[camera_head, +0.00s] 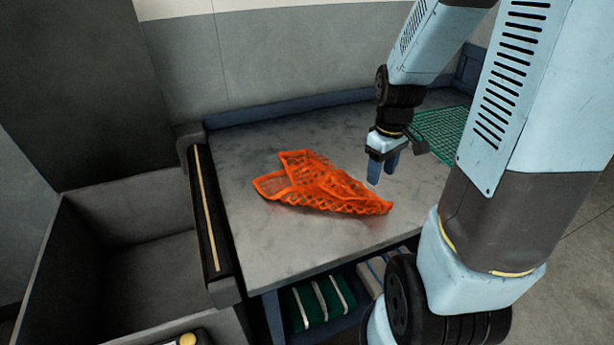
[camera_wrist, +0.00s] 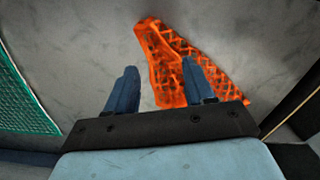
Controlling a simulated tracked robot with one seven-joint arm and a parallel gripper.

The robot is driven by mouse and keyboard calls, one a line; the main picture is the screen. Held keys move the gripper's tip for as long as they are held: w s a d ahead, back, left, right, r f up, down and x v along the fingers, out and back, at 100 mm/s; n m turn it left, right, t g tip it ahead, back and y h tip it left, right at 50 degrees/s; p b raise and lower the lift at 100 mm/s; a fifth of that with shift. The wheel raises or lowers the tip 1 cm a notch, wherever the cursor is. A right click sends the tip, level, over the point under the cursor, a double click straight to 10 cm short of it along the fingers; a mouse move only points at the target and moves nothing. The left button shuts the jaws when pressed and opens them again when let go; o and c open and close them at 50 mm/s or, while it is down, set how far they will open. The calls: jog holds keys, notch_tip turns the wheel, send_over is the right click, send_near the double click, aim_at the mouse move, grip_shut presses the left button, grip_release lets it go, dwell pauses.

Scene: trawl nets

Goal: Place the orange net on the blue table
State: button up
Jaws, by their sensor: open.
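The orange net (camera_head: 318,187) lies crumpled on the grey top of the blue-edged table (camera_head: 245,240), with one end folded up. My gripper (camera_head: 382,168) is open and empty above the table, just right of and behind the net in the head view. In the wrist view, the net (camera_wrist: 178,58) lies beyond and below the fingers of my gripper (camera_wrist: 160,85). The right finger overlaps part of the net in that view and hides some of it.
A green net (camera_head: 440,130) lies at the table's right rear, and it shows at the left of the wrist view (camera_wrist: 22,105). A dark roller rail (camera_head: 206,215) borders the table's left edge. A grey bin (camera_head: 60,265) stands left of it. Folded nets (camera_head: 318,303) sit on the shelf below.

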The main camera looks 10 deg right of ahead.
jog(key=shift+r, duration=0.35)
jog(key=c, duration=0.5)
jog(key=s+a+r+m+t, duration=0.1)
jog(key=r, duration=0.2)
jog(key=s+r, duration=0.1)
jog(key=r, duration=0.3)
jog(key=a+r+m+t, duration=0.1)
jog(key=r, duration=0.2)
jog(key=shift+s+a+r+m+t, duration=0.3)
jog(key=shift+s+a+r, duration=0.05)
jog(key=shift+s, duration=0.05)
grip_shut()
jog(key=s+a+r+m+t, duration=0.2)
jog(key=s+r+m+t, duration=0.1)
jog(key=s+r, duration=0.4)
jog(key=shift+s+a+r, duration=0.15)
jog(key=shift+a+r, duration=0.15)
jog(key=shift+r, duration=1.15)
